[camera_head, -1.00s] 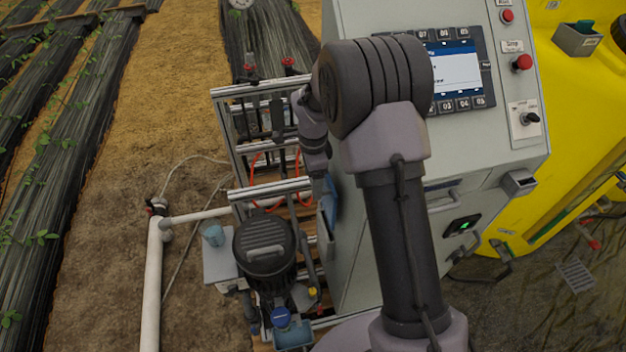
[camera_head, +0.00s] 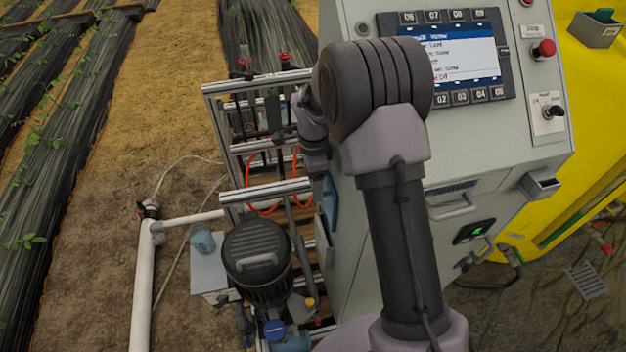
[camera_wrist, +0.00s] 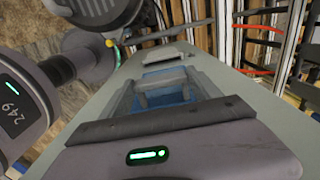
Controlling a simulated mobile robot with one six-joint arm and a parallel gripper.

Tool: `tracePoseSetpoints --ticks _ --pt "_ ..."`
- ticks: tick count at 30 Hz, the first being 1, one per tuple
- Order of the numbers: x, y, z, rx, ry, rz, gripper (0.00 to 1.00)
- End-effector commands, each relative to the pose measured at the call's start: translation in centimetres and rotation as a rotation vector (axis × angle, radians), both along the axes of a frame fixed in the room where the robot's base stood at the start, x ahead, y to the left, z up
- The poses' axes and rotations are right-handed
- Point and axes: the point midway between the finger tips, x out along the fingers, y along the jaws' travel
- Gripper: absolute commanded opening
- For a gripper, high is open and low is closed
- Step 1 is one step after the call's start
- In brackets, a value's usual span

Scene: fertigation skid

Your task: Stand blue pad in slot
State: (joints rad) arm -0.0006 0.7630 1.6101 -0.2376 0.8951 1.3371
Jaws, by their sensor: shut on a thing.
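The blue pad (camera_head: 331,203) shows as a narrow upright blue strip beside the left side of the grey cabinet, partly behind my arm. In the wrist view the blue pad (camera_wrist: 166,98) shows at and around the fingers of my gripper (camera_wrist: 165,86), which is shut on it. A thin grey holder (camera_head: 322,238) sits low on the cabinet's side, just below the pad; it may be the slot. A pale grey piece (camera_wrist: 166,58) lies just beyond the pad in the wrist view. I cannot tell whether the pad touches the holder; its lower edge is hidden.
The grey control cabinet (camera_head: 455,160) stands close on the right of my gripper. An aluminium frame (camera_head: 265,190) with red tubing and a dark pump (camera_head: 258,258) stand to the left. A blue cup (camera_head: 203,241) is on a small shelf.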

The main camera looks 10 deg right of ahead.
Motion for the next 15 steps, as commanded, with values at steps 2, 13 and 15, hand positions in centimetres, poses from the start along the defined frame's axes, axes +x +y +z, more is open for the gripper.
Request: tracePoseSetpoints --ticks 2,13,15 --pt "0.0 0.0 -2.0 0.0 0.0 0.0 0.0" --pt "0.0 0.0 -4.3 0.0 0.0 0.0 0.0" --pt "0.0 0.0 -4.9 0.0 0.0 0.0 0.0"
